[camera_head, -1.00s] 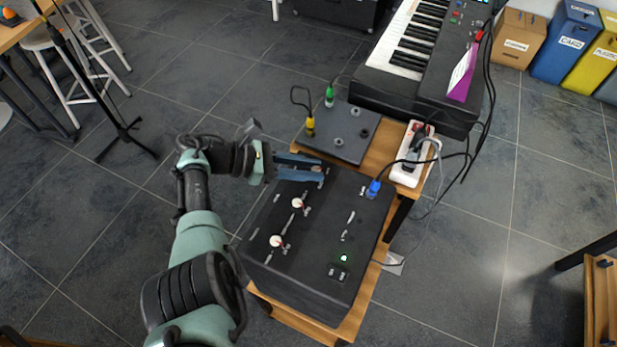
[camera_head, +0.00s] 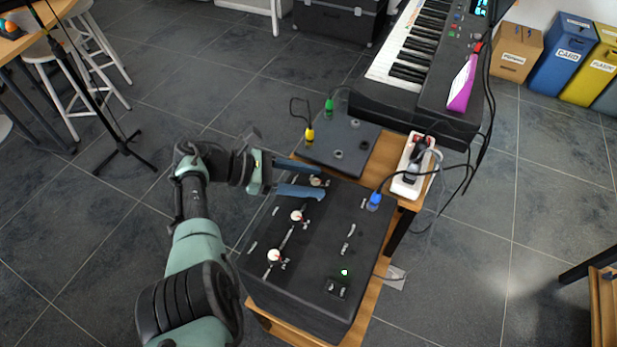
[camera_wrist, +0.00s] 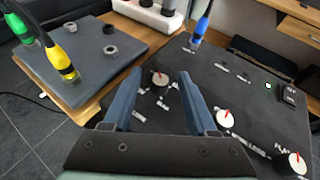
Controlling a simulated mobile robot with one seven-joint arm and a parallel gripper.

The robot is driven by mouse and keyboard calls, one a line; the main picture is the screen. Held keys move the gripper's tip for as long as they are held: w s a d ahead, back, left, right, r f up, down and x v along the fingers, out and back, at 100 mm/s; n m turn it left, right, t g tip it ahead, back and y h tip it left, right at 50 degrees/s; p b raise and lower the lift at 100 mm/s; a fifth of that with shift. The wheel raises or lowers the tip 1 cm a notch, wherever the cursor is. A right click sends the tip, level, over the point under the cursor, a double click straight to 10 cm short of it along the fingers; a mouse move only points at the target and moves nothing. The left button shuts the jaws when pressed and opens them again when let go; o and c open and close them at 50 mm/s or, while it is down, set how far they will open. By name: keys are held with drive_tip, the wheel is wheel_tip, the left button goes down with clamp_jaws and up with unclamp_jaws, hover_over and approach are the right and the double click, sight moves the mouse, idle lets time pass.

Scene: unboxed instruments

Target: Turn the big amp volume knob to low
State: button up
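The far knob (camera_head: 316,182) lies between the fingertips of my gripper (camera_head: 322,182) in the head view. In the wrist view this knob (camera_wrist: 159,79) shows with a red mark, between and just beyond the two blue fingers (camera_wrist: 158,85). My gripper is open, with a gap on both sides of the knob. The middle knob (camera_head: 297,216) and near knob (camera_head: 274,256) are clear of it. Labels are too small to read surely.
A blue plug (camera_head: 374,201) stands in the amp, near a green light (camera_head: 344,272). Behind is a smaller grey box (camera_head: 345,146) with yellow and green plugs. A white power strip (camera_head: 408,177) with cables and a keyboard (camera_head: 425,60) stand beyond.

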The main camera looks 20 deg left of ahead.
drive_tip(key=shift+s+a, duration=0.1)
drive_tip(key=shift+a, duration=0.05)
drive_tip(key=b+v, duration=0.3)
drive_tip(key=v, duration=0.9)
drive_tip(key=shift+a+r, duration=0.15)
drive_tip(key=shift+a, duration=0.1)
drive_tip(key=shift+s, duration=0.1)
